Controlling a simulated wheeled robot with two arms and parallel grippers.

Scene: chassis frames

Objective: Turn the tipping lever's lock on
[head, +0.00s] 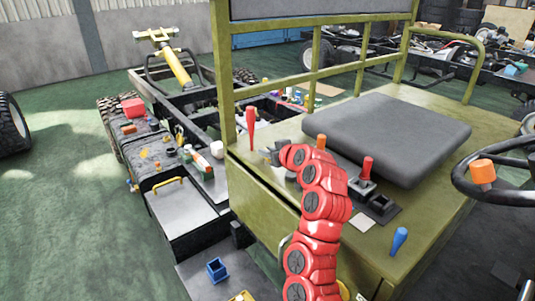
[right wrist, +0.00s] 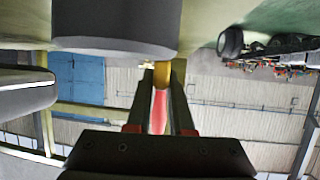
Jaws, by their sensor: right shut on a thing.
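A red-handled lever (head: 250,125) stands upright at the left front corner of the olive seat box, in line with the tipping lever. In the right wrist view its red handle (right wrist: 158,112) shows between my fingers, with a yellow collar (right wrist: 162,76), seemingly the lock, at the fingertips. My right gripper (head: 270,156) is at the lower part of this lever, and my red arm hides part of the box top behind it. In the right wrist view my right gripper (right wrist: 161,72) is shut on the yellow collar. My left gripper is not in view.
An orange-topped lever (head: 320,142), a shorter red lever (head: 366,166) and a blue lever (head: 398,240) stand close to my right arm. A grey seat cushion (head: 390,138) lies on the box. A steering wheel (head: 500,170) is at the right.

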